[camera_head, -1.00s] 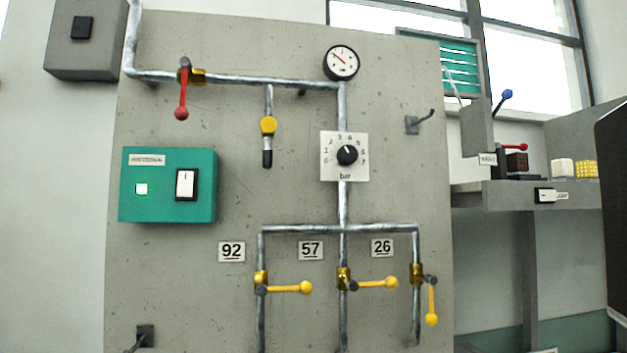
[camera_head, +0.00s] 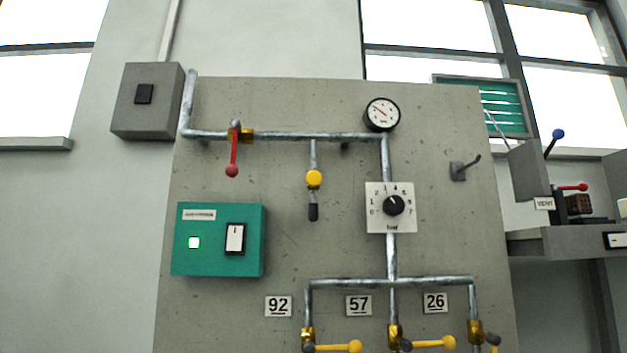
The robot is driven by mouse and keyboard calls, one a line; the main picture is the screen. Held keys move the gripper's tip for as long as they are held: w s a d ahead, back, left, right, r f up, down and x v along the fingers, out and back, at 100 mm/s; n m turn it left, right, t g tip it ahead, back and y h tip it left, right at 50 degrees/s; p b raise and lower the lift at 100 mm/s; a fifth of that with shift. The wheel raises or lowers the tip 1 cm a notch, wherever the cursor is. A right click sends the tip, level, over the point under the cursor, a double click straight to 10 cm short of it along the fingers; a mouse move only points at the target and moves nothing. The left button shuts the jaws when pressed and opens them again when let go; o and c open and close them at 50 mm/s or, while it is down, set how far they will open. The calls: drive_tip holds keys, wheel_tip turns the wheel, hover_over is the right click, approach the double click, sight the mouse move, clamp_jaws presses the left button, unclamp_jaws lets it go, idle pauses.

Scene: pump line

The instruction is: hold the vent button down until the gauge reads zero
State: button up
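The round gauge (camera_head: 382,114) with a black rim sits at the top of the pipe on the grey panel. Its needle appears to point to the upper left; its figures are too small to read. A small sign reading VENT (camera_head: 544,203) stands at the right, by the grey shelf. I cannot make out a vent button for certain. My gripper is not in view.
A green box (camera_head: 218,240) with a lit lamp and white rocker switch is on the panel. A bar dial (camera_head: 391,207), red-handled valve (camera_head: 233,155) and yellow fitting (camera_head: 314,180) are there too. A hook (camera_head: 463,168) juts out right.

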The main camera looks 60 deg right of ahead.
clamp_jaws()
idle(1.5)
